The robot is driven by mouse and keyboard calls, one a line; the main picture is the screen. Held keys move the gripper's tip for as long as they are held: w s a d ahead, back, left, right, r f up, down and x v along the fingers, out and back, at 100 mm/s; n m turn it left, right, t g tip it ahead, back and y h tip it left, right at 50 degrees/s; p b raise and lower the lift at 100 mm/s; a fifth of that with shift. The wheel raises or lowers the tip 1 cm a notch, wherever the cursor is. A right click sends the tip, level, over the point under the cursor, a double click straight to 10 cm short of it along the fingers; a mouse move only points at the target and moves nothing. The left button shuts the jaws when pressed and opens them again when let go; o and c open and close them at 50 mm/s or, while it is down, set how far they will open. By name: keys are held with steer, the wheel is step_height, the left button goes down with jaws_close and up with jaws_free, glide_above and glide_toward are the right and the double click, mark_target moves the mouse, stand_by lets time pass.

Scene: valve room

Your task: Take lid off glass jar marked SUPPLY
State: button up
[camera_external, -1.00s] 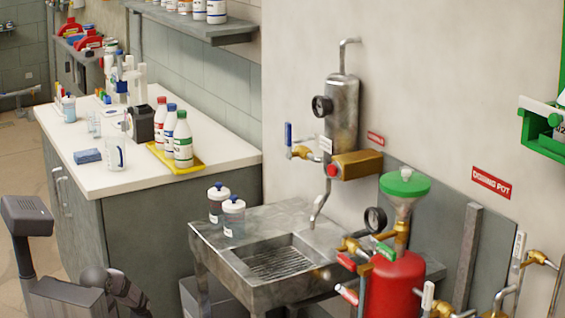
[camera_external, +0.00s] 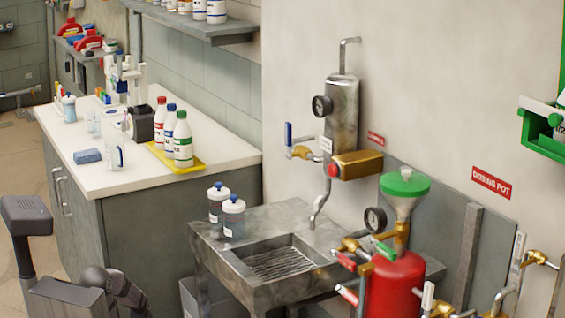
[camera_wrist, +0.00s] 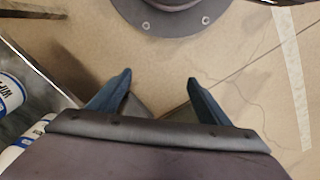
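Two clear jars with white lids and blue knobs, a rear one (camera_external: 218,210) and a front one (camera_external: 234,226), stand upright side by side on the left end of the steel sink bench (camera_external: 215,252). Their lids are on. Their lettering is too small to read, so I cannot tell which is marked SUPPLY. My gripper (camera_wrist: 159,76) is open and empty in the wrist view, above bare floor. It cannot be made out in the external view, where only dark parts of my arm show at the lower left. It is apart from the jars.
White containers (camera_wrist: 10,95), lettering partly cut off, lie at the wrist view's left edge. A red tank (camera_external: 392,285) with a green-capped funnel and brass valves stands right of the sink. A white counter (camera_external: 215,150) holds several bottles on a yellow tray (camera_external: 176,165).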

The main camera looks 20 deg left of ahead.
steer(key=d+r+m+g+p, duration=0.1)
steer(key=d+r+p, duration=0.3)
steer(key=r+p, duration=1.95)
steer(key=d+r+m+p, duration=0.2)
steer(key=d+r+p, duration=0.1)
steer(key=r+p, duration=2.05)
steer(key=w+d+r+n+h+p, duration=0.1)
steer(key=w+d+r+n+p, duration=0.3)
steer(key=d+r+n+p, duration=0.1)
steer(key=w+d+r+n+h+p, duration=0.2)
steer(key=w+d+r+n+p, duration=0.2)
steer(key=w+d+r+n, duration=0.1)
steer(key=w+d+r+n+t+h+p, duration=0.1)
steer(key=w+d+r+n+p, duration=0.3)
steer(key=d+r+n, duration=0.3)
steer(key=shift+w+r+n+p, duration=0.2)
steer(key=shift+r+n+p, duration=0.3)
steer(key=shift+p, duration=0.3)
steer(key=n, duration=0.3)
steer(key=shift+d+h, duration=0.1)
steer(key=shift+h, duration=0.2)
